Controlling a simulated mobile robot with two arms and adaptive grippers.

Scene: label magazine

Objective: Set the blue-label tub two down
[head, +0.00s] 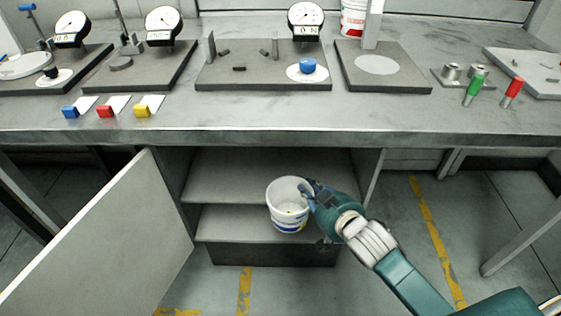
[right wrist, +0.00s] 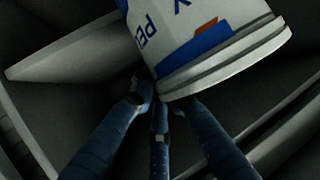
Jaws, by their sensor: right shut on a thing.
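The white tub (head: 284,212) with a blue label is in front of the open cabinet under the bench, roughly upright. My right gripper (head: 307,190) is shut on its right side near the rim. In the right wrist view, the tub (right wrist: 225,40) with its blue and orange print is close up, and my right gripper's fingers (right wrist: 158,100) are against its rim. Whether the tub touches a shelf cannot be told. The cabinet's upper shelf (head: 225,185) and lower shelf (head: 225,228) are partly hidden by tub and arm. My left gripper is not in view.
The cabinet door (head: 110,240) stands open at the left. The bench top (head: 220,115) overhangs the shelves. Another tub (head: 353,22) with a red label stands on the bench at the back, among dial gauges on plates. Both shelves have bare room left of the held tub.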

